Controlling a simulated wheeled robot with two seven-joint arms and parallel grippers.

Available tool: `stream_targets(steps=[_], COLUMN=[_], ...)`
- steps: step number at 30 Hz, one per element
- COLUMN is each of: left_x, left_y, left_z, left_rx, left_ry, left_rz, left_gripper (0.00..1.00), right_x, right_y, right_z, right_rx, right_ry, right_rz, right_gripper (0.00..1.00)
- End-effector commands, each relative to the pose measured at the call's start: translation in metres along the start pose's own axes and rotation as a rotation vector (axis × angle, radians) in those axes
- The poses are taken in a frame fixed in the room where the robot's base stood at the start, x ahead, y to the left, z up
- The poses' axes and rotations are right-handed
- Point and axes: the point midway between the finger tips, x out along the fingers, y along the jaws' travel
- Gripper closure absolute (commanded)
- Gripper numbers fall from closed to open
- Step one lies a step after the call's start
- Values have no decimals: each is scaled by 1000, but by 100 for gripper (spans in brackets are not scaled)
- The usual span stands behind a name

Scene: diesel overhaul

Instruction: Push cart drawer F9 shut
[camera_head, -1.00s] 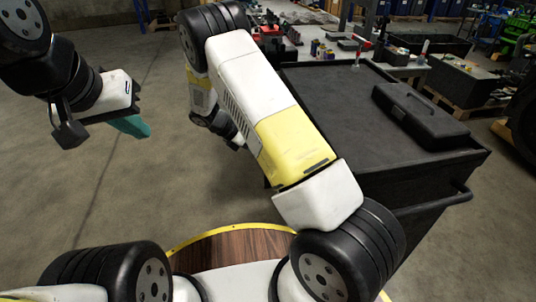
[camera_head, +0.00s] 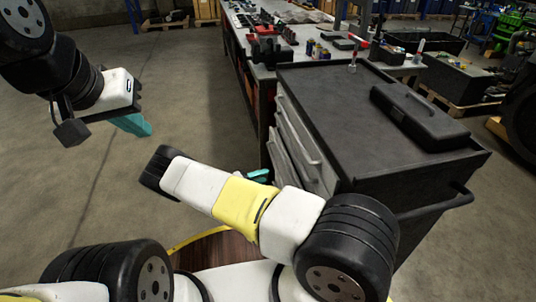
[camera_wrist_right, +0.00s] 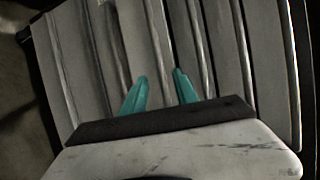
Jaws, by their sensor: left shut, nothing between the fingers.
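The black tool cart (camera_head: 350,105) stands right of centre. Its grey drawers (camera_head: 303,137) are on its left side; a lower drawer front (camera_head: 279,158) appears to stand out from those above. No label is readable, so I cannot tell which is F9. My right gripper (camera_head: 258,174) is low beside the drawer fronts, partly hidden by my arm. In the right wrist view its teal fingers (camera_wrist_right: 160,78) are apart, with nothing seen between them, facing the drawer fronts (camera_wrist_right: 120,45). Contact is unclear. My left gripper (camera_head: 134,125) is shut and empty over the floor at left.
A black case (camera_head: 418,115) lies on the cart top, and a black push handle (camera_head: 440,203) sticks out at its near right. A workbench (camera_head: 262,70) with parts stands behind the cart. The floor left of the cart is clear.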

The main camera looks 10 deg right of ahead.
Motion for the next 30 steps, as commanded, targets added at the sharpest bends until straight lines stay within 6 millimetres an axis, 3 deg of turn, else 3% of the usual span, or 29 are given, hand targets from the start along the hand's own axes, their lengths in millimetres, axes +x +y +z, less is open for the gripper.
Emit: stream_targets(steps=[12,23,29,30], left_x=[0,0,0,0], left_y=[0,0,0,0], left_z=[0,0,0,0], left_rx=[0,0,0,0], left_ry=[0,0,0,0], left_rz=[0,0,0,0], left_gripper=[100,100,100,100], right_x=[62,69,69,69], right_y=[0,0,0,0], right_z=[-1,-1,-1,-1], right_rx=[3,4,4,5], right_ry=[4,4,4,4], right_rz=[1,1,2,2], right_gripper=[65,65,100,100])
